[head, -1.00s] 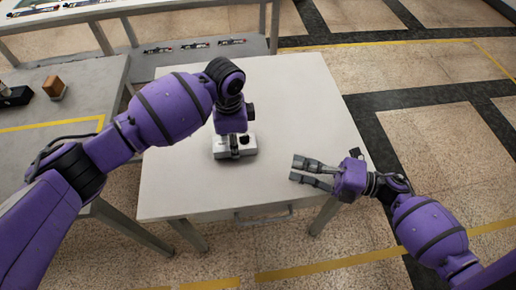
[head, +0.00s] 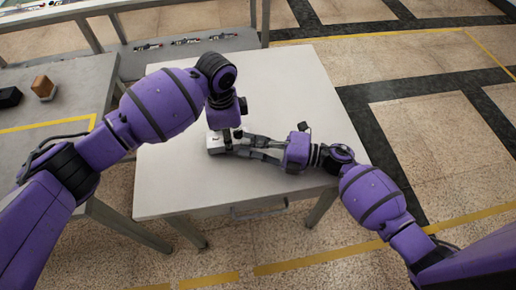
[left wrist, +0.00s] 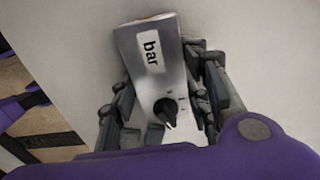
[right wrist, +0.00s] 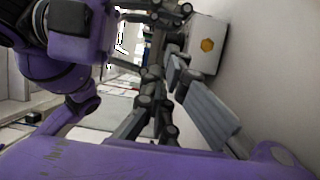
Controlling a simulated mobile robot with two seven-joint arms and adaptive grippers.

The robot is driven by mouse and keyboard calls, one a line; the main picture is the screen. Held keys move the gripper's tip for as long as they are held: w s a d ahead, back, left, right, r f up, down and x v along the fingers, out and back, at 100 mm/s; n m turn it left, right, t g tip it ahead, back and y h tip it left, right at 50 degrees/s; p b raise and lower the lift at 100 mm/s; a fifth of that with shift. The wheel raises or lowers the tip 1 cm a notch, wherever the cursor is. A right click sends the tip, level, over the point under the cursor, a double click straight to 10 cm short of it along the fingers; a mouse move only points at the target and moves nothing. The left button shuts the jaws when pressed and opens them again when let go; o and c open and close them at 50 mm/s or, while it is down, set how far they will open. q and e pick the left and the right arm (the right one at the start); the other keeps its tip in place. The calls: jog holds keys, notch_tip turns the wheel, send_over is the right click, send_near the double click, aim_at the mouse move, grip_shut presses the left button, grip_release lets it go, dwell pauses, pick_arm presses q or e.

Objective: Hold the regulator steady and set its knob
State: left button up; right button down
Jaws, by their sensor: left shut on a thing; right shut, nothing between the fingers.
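The regulator is a pale box (head: 215,144) on the table. The left wrist view shows its grey face (left wrist: 151,62) with a "bar" label and a black pointer knob (left wrist: 166,109). My left gripper (left wrist: 163,95) has its fingers on both sides of the box and is shut on it. My right gripper (head: 240,147) is shut and empty, its fingertips close beside the regulator at its right. In the right wrist view the regulator (right wrist: 203,45) shows an orange hexagon, just beyond my right fingers (right wrist: 168,85). I cannot tell whether they touch it.
The white table (head: 280,90) is otherwise clear, with a drawer handle (head: 259,209) at its front. A grey bench (head: 72,85) at the left holds a wooden block (head: 43,86) and a black box (head: 9,97). A shelf behind holds several small items.

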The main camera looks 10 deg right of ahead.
aim_at(238, 133)
jog(key=shift+w+n+g+y, duration=0.3)
jog(key=shift+w+n+g, duration=0.2)
jog(key=shift+g, duration=0.3)
jog(key=n+g, duration=0.1)
jog(key=g, duration=0.1)
jog(key=shift+w+d+r+n+g+y, duration=0.1)
jog(key=shift+w+d+n+g+y, duration=0.2)
jog(key=shift+w+n, duration=0.1)
jog(key=shift+w+d, duration=0.4)
jog(key=shift+w, duration=0.05)
jog(key=shift+w+d, duration=0.15)
jog(key=shift+w, duration=0.15)
jog(key=shift+w, duration=0.25)
jog(key=shift+d, duration=0.1)
